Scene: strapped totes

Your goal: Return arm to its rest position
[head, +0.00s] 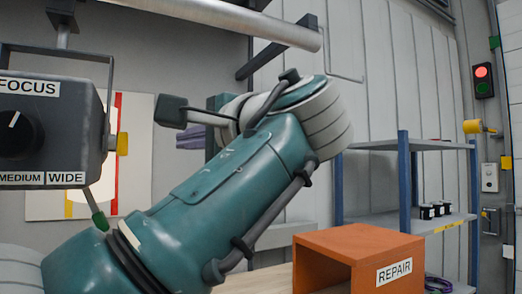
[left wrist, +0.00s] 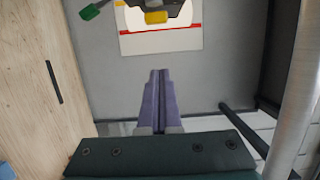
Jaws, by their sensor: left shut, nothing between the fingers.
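My left arm rises across the middle of the head view and bends back at the elbow. My left gripper (head: 179,138) shows partly behind the arm, with its purple fingers pointing left. In the left wrist view the two purple fingers (left wrist: 160,72) lie together with nothing between them. The gripper is in free air, apart from anything around it. My right gripper is not in view.
A grey box marked FOCUS (head: 75,117) hangs at the left. An orange REPAIR box (head: 333,243) stands on a wooden surface at the lower right. Blue-post shelves (head: 405,180) stand behind it. A metal pipe (head: 235,18) crosses overhead. A wall poster (head: 139,115) shows behind.

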